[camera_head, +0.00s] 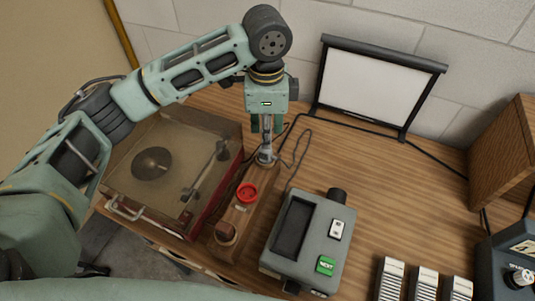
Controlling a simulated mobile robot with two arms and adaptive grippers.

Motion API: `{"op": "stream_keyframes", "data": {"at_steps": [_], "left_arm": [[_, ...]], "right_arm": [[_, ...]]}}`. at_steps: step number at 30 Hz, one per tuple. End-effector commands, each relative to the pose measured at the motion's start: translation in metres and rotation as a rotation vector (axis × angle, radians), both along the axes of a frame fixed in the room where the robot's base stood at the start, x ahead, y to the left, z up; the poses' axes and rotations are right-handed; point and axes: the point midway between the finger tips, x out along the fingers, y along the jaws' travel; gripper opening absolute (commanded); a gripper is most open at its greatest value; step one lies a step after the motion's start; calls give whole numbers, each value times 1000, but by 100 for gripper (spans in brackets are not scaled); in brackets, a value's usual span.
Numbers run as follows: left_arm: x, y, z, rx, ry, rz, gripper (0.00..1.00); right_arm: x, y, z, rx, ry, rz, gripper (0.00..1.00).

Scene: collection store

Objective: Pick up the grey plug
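A slim grey upright piece, which looks like the grey plug (266,150), stands at the far end of a narrow wooden base (256,195) on the table. My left gripper (266,125) points down over it from above. Its dark green fingers are around the upper part of the grey piece, one on each side. I cannot tell whether they touch it or are shut on it. The lower end of the grey piece meets the far end of the base. My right gripper is not in view.
A red round knob (247,193) sits on the wooden base. A record player (165,165) is to its left and a grey viewer box (310,240) to its right. A white screen (373,85) stands behind. Dark cables run near the gripper. The table's middle right is clear.

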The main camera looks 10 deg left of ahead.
Motion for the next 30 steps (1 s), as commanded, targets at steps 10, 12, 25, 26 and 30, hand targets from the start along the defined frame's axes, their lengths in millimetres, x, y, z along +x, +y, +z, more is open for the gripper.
{"op": "stream_keyframes", "data": {"at_steps": [10, 12, 25, 26, 30], "left_arm": [[-2, 2, -34, 1, 3, 1, 29], [-3, 3, -43, 2, 4, 2, 29], [-3, 3, -79, 0, -1, -1, 29], [-3, 3, -79, 0, -1, -1, 29], [-3, 3, -79, 0, -1, -1, 21]], "right_arm": [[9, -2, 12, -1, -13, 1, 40], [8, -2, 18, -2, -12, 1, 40], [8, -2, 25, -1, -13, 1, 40], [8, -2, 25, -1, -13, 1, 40], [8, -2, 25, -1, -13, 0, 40]]}}
